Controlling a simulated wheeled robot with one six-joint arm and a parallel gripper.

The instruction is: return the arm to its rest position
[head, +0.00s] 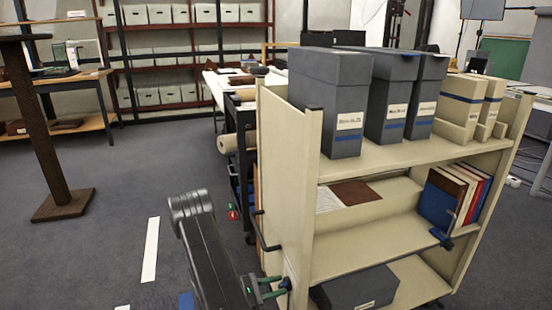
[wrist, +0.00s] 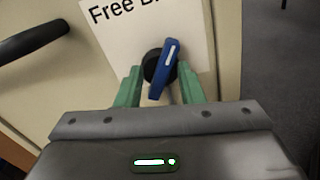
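My arm reaches forward in the head view, low beside the left end of the beige shelf cart (head: 296,170). My gripper (head: 272,287) is at the cart's end panel, low near its front edge. In the wrist view my gripper (wrist: 158,86) has its two green fingers apart. A blue lever (wrist: 164,68) on a round black knob stands between the fingertips, tilted. A gap shows at the left finger; contact at the right one I cannot tell. A white label (wrist: 125,40) reading "Free B..." is behind it, partly cut off.
A dark handle (wrist: 32,40) juts from the panel at the left in the wrist view. The cart carries grey boxes (head: 330,95), beige boxes (head: 460,100) and books (head: 465,190). A brown post (head: 45,130) stands at left. The grey floor (head: 110,230) left of my arm is mostly clear.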

